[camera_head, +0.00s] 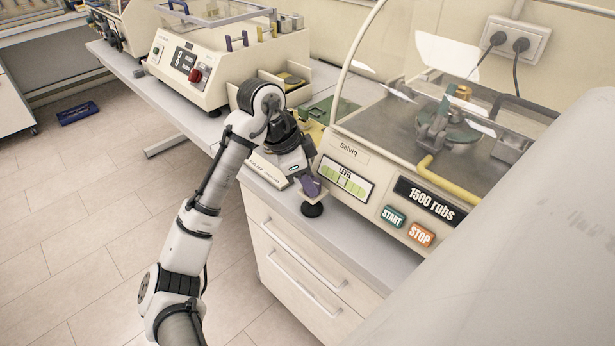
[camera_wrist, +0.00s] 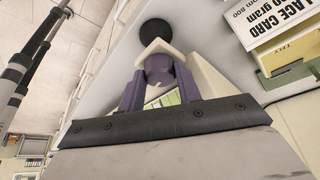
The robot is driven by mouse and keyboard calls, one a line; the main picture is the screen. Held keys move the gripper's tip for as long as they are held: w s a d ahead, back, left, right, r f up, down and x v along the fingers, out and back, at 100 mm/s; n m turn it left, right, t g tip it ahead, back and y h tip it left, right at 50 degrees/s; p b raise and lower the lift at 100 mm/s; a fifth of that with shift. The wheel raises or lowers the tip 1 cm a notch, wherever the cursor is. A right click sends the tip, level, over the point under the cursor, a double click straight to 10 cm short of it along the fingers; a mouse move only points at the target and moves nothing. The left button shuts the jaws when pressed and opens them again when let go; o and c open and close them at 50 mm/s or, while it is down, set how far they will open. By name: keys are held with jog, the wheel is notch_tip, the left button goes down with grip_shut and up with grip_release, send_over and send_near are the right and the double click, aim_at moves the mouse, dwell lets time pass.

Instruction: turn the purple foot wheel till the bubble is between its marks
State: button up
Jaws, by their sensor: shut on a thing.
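The purple foot wheel (camera_wrist: 159,69) sits above a round black foot pad (camera_wrist: 156,33) in the wrist view. My gripper (camera_wrist: 158,84) has its two purple fingers on either side of the wheel, shut on it. In the head view my gripper (camera_head: 307,183) is at the front left corner of the Selviq machine (camera_head: 360,150), above the black foot (camera_head: 312,210); the wheel is mostly hidden there. The level window (camera_head: 345,180), a yellow-green vial under the word LEVEL, is on the machine's front. The bubble is too small to place against its marks.
START (camera_head: 393,216) and STOP (camera_head: 421,235) buttons are on the same front panel. Another machine (camera_head: 215,65) stands farther back on the bench. A card box (camera_wrist: 285,35) is at the right of the wrist view. Drawers (camera_head: 300,270) are below the bench edge.

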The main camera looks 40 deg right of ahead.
jog(key=o, duration=0.7)
jog(key=b+v, duration=0.1)
jog(key=v, duration=1.3)
jog(key=shift+d, duration=0.15)
